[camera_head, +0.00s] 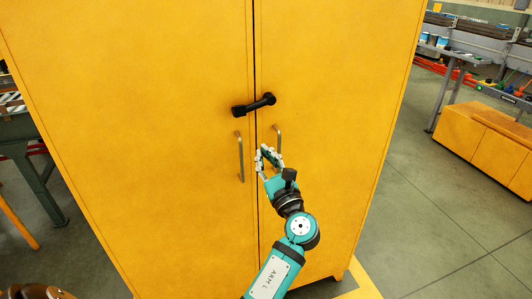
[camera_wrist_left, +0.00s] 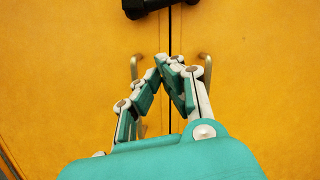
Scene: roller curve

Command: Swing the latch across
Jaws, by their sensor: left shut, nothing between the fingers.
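A black latch (camera_head: 254,105) lies across the seam between the two doors of a yellow cabinet (camera_head: 180,150). It is close to level, its right end slightly higher, with a block at its left end. Its lower part shows at the top of the left wrist view (camera_wrist_left: 150,5). My left gripper (camera_head: 265,150) is below the latch, in front of the seam and between the two door handles. It is shut and empty, apart from the latch; its fingertips also show in the left wrist view (camera_wrist_left: 168,62). My right gripper is not in view.
A left metal handle (camera_head: 240,158) and a right metal handle (camera_head: 278,140) stand out from the doors on either side of my left gripper. Workbenches and a low yellow cabinet (camera_head: 485,140) are at the right, beyond clear floor.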

